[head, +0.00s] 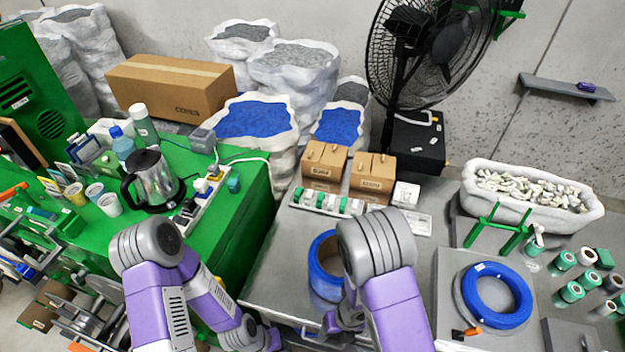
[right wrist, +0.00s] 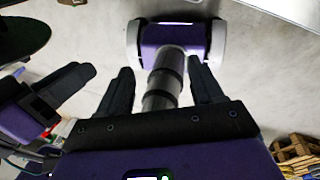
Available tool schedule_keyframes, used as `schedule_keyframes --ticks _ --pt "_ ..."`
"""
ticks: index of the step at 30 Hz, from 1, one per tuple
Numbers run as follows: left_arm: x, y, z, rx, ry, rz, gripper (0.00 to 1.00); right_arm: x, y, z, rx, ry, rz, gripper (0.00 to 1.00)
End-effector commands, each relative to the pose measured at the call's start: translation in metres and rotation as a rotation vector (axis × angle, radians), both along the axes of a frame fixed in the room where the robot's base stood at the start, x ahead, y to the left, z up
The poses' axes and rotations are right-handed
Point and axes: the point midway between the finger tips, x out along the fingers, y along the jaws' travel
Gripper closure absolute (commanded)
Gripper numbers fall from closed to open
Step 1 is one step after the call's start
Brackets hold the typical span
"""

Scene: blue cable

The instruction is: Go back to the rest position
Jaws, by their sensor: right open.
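A coil of blue cable (head: 495,297) lies flat on a grey board (head: 452,282) at the right. Another blue ring-shaped roll (head: 318,279) stands on the grey table, partly hidden behind my right arm. My right gripper (head: 345,322) is low in the head view, partly covered by its own arm, left of the coil and apart from it. In the right wrist view its two dark fingers (right wrist: 163,85) are spread with nothing between them. My left gripper (head: 270,340) is at the bottom edge of the head view. It also shows in the right wrist view (right wrist: 68,88), but its jaws are unclear.
A green bench (head: 238,222) with a kettle (head: 153,181), bottles and cups is at the left. Small cardboard boxes (head: 372,176) and a white tray stand at the table's back. A black fan (head: 432,50) rises behind.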

Motion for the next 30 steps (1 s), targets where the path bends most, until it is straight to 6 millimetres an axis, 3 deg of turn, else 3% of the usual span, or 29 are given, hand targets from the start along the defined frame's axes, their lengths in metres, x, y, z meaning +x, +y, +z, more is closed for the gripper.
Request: schedule_keyframes --ticks 6,15,20,21,25,30 --pt "0.000 0.000 -0.033 0.000 0.000 0.001 0.57 -0.011 0.000 -0.050 0.059 0.237 -0.952 0.34" --pt "0.000 0.000 -0.072 0.000 0.000 0.000 0.57 -0.020 -0.015 -0.104 0.037 0.674 -2.361 0.34" --pt "0.000 0.000 -0.087 0.000 0.000 0.000 0.57 -0.027 -0.026 -0.123 -0.025 0.876 -2.948 0.34" --pt "0.000 0.000 -0.089 0.000 0.000 0.000 0.57 -0.029 -0.027 -0.126 0.039 -0.888 2.966 0.34" --pt "0.000 0.000 -0.093 0.000 0.000 0.000 0.57 -0.032 -0.032 -0.131 0.066 -0.827 2.738 0.34" --pt "0.000 0.000 -0.093 0.000 0.000 0.000 0.57 -0.033 -0.033 -0.131 0.072 -0.812 2.686 0.34"
